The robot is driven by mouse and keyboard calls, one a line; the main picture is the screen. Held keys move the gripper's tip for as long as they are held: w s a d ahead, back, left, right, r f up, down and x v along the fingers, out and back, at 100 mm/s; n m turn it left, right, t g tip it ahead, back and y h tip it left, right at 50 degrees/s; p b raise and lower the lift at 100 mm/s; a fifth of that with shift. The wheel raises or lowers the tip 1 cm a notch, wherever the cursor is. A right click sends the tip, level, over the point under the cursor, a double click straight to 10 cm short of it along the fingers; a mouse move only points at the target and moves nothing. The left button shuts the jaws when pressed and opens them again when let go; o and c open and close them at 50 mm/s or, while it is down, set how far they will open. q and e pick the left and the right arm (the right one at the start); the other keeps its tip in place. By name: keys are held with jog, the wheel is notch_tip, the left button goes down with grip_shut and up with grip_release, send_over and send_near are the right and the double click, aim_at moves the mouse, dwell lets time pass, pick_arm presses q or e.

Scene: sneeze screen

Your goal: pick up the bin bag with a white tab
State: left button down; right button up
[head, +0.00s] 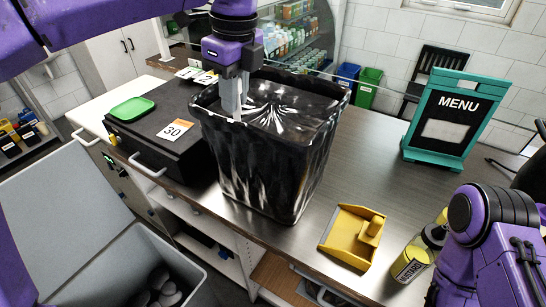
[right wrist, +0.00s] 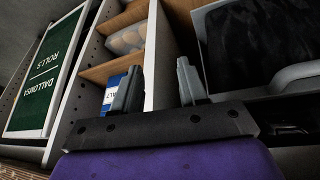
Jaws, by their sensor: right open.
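A black, shiny bin bag (head: 270,150) stands upright on the metal counter, wide at the top, with a crumpled, glossy upper surface. My left gripper (head: 235,112) comes down from above at the bag's near left rim. Its pale fingers overlap the rim, and I cannot tell whether they are closed on it. A white tab is not clearly distinguishable from the pale fingers there. My right gripper (right wrist: 158,85) is open and empty in the right wrist view, facing shelves; its fingers are outside the head view.
On the counter (head: 375,150) are a yellow dustpan-like item (head: 352,237), a mustard bottle (head: 411,262) and a menu board (head: 448,118). A black box with a "30" card (head: 175,131) stands left of the bag. A grey open container (head: 75,235) is at lower left.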

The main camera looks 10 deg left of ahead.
pick_arm(q)
jog(key=shift+w+f, duration=0.1)
jog(key=shift+w, duration=0.15)
jog(key=r+p, duration=0.2)
jog(key=r, duration=0.1)
jog(key=r+p, duration=0.1)
jog(key=shift+s+r, duration=0.2)
jog(key=shift+s, duration=0.05)
jog(key=s+d+r, duration=0.2)
jog(key=s+r, duration=0.2)
jog(key=s, duration=0.2)
jog(key=s+d+r, duration=0.3)
jog(key=s+r, duration=0.1)
jog(key=s, duration=0.2)
jog(key=shift+s+d+r, duration=0.2)
jog(key=shift+d+r, duration=0.1)
jog(key=shift+d, duration=0.05)
